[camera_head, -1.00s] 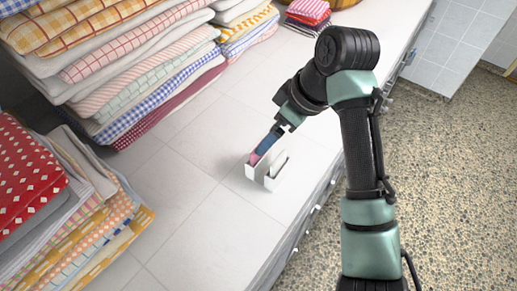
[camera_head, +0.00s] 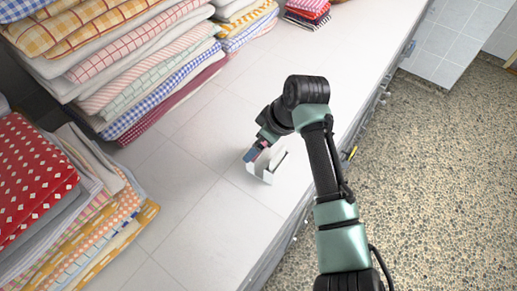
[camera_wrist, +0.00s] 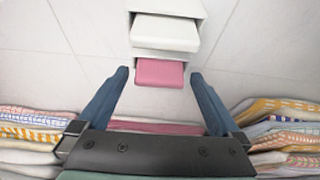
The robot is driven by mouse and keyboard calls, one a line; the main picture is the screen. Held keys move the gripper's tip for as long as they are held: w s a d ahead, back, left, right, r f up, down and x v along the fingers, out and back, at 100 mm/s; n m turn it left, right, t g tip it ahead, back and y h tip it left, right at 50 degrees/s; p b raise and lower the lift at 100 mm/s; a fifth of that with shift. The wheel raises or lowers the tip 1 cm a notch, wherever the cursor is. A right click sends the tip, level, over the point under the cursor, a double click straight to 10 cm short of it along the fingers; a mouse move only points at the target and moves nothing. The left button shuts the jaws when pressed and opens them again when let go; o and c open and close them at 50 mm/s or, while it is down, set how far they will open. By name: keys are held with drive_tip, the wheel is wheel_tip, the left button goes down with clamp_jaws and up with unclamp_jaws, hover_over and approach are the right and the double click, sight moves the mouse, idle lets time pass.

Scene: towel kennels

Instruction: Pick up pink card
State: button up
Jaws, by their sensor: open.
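The pink card (camera_wrist: 160,73) sits at the near side of a small white holder (camera_wrist: 167,37) in the wrist view, its lower part projecting from the white edge. The holder also stands on the tiled counter in the head view (camera_head: 264,175). My gripper (camera_wrist: 160,78) is open, with one blue finger on each side of the pink card and a visible gap to it on both sides. In the head view my gripper (camera_head: 252,155) is down at the holder and hides much of the card.
Stacked folded towels (camera_head: 150,80) line the back of the white counter (camera_head: 205,210). A nearer stack with a red dotted towel (camera_head: 30,170) stands at the left. Counter around the holder is clear. The counter's front edge runs along the right, above a pebbled floor (camera_head: 440,190).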

drive_tip(key=c, duration=1.3)
